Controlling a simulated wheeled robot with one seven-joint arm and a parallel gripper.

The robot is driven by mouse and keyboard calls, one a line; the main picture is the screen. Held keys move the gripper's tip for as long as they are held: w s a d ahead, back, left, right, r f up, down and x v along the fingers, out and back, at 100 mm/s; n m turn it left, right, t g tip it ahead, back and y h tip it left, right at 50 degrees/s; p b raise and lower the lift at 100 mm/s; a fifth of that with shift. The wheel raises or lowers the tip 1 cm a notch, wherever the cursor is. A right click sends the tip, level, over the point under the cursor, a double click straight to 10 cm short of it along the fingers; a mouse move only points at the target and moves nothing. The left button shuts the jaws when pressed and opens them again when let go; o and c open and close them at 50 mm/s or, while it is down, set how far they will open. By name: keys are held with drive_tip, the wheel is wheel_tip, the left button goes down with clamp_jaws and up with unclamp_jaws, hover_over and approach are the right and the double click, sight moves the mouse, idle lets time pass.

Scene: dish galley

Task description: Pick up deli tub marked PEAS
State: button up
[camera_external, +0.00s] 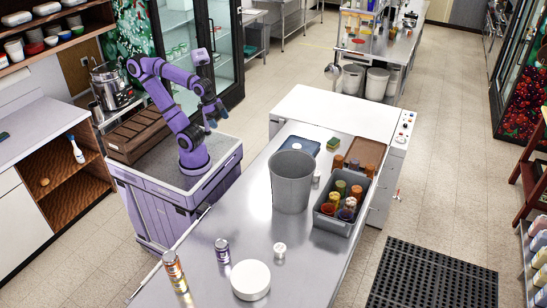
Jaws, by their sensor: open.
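No marking PEAS is legible at this size, so I cannot tell which thing is that tub. A wide white round container (250,280) stands at the near end of the steel counter (205,285). A small white-topped container (279,251) stands to its right and behind. A grey bus bin (326,223) on the counter's right holds several orange, red and green containers, their labels unreadable.
A tall grey bin (292,182) stands mid-counter. Two cans, an orange one (172,264) and a purple-white one (222,251), stand near the left edge. A blue tray (300,146), a sponge (333,143) and a brown tray (367,151) lie at the back. The counter's left middle is clear.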

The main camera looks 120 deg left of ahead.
drive_tip(key=w+d+r+n+g, duration=0.1)
drive_tip(key=w+d, duration=0.1)
drive_tip(key=w, duration=0.6)
drive_tip(key=w+d+r, duration=0.1)
drive_tip(key=w+d, duration=0.1)
drive_tip(key=w, duration=0.5)
drive_tip(key=n+g, duration=0.4)
drive_tip(key=n, duration=0.1)
hover_over(281, 247)
drive_tip(key=f, duration=3.3)
drive_tip(key=shift+s+a, duration=0.15)
drive_tip(key=shift+s, duration=0.1)
drive_tip(key=shift+f, duration=0.5)
drive_tip(key=f, duration=1)
drive_tip(key=shift+w+d+f, duration=0.1)
drive_tip(key=shift+w+d, duration=0.1)
drive_tip(key=c, duration=1)
